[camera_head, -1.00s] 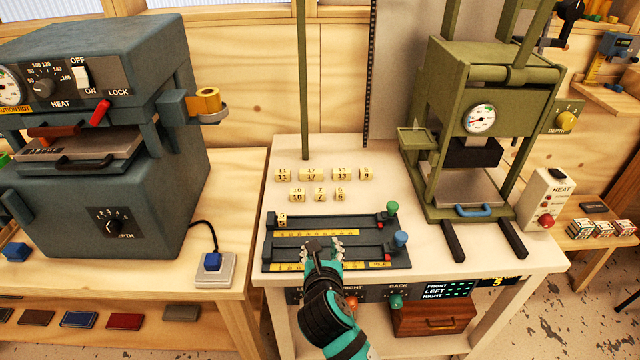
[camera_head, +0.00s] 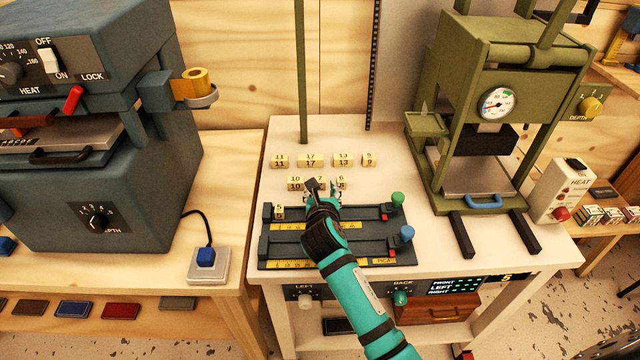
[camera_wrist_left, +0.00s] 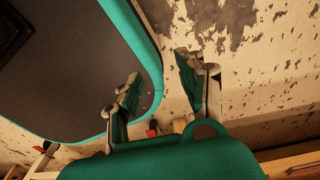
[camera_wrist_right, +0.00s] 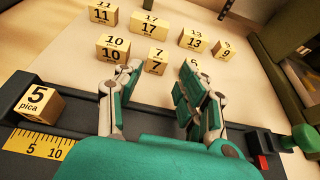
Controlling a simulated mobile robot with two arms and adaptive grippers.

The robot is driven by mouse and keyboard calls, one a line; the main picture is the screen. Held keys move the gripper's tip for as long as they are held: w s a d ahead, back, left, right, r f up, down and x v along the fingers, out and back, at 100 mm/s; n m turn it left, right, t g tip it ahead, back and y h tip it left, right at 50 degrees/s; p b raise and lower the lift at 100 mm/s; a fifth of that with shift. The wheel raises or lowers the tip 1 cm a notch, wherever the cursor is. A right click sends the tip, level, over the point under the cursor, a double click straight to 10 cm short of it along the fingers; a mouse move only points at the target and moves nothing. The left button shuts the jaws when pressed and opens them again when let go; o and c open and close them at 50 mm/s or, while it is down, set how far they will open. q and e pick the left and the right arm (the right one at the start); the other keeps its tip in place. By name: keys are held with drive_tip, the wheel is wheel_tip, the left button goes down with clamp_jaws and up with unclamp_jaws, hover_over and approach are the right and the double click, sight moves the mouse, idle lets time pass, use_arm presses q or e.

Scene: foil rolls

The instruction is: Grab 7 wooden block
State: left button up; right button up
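The wooden block marked 7 (camera_wrist_right: 156,62) stands on the white table, just ahead of and between my right fingertips in the right wrist view. In the head view the 7 block (camera_head: 320,180) is partly covered by my right gripper (camera_head: 322,190). My right gripper is open and empty in the right wrist view (camera_wrist_right: 158,82). The 10 block (camera_wrist_right: 112,50) is close to its left finger, and the 6 block (camera_wrist_right: 193,66) is partly hidden behind its right finger. My left gripper (camera_wrist_left: 155,80) is open and empty, over the floor.
Blocks 11 (camera_head: 279,161), 17 (camera_head: 311,160), 13 (camera_head: 343,160) and 9 (camera_head: 368,159) form the back row. The block marked 5 (camera_wrist_right: 38,102) sits in the dark ruled tray (camera_head: 365,248) in front. A green press (camera_head: 490,110) stands at right, a grey heating machine (camera_head: 60,190) at left.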

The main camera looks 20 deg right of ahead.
sight(320, 182)
drive_tip(key=shift+x, duration=1.05)
drive_tip(key=x, duration=0.3)
drive_tip(key=shift+w+a, duration=0.1)
drive_tip(key=shift+w, duration=0.4)
use_arm(q)
drive_tip(key=shift+w+f, duration=0.2)
drive_tip(key=shift+w, duration=0.3)
use_arm(e)
drive_tip(key=c, duration=0.6)
